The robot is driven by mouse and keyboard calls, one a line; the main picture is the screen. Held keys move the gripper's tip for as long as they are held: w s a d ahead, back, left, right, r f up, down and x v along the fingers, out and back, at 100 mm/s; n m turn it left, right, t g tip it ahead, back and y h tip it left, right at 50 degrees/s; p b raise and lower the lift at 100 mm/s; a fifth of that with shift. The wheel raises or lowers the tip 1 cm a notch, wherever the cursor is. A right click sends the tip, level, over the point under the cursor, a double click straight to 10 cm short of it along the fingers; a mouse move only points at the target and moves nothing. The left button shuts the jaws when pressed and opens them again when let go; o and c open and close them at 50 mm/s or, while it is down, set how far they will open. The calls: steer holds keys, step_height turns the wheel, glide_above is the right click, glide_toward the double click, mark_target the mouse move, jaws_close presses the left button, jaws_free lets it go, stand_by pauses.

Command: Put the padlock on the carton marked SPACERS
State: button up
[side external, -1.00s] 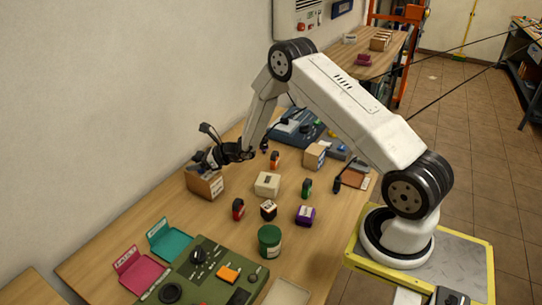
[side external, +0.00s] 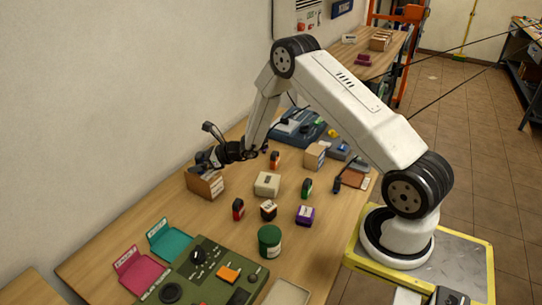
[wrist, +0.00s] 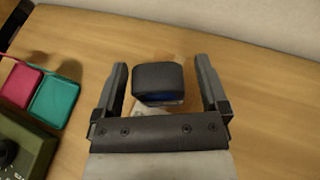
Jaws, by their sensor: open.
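My gripper (side external: 203,160) is over a brown carton (side external: 208,187) near the wall in the side view. In the wrist view its two fingers (wrist: 161,68) are spread, with a dark block with some blue on its lower edge, likely the padlock (wrist: 158,80), between them. A gap shows on both sides of the block. The carton (wrist: 178,48) shows partly behind and below it, and the block appears to be on or just above its top. The carton's label is too small to read. In the side view the gripper mostly hides the block.
A second carton (side external: 315,155), a cream box (side external: 267,184), and small red (side external: 238,209), green (side external: 306,188) and purple (side external: 305,215) items stand nearby. A green canister (side external: 269,241), a control panel (side external: 205,272) and pink and teal trays (side external: 168,240) are nearer the camera. The wall is close behind the carton.

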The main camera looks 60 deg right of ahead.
steer(key=v, duration=1.1)
stand_by(0.4)
steer(key=s+a+r+n+g+y, duration=0.2)
steer(key=s+a+n+g, duration=0.65)
steer(key=a+n, duration=0.3)
steer(key=s+a+r+n+h, duration=0.1)
steer(key=s+r+n+h, duration=0.1)
steer(key=s+n, duration=0.4)
steer(key=s+a+r+n+g+h, duration=0.1)
steer(key=s+n+h, duration=0.4)
steer(key=n, duration=0.9)
steer(key=shift+v, duration=1)
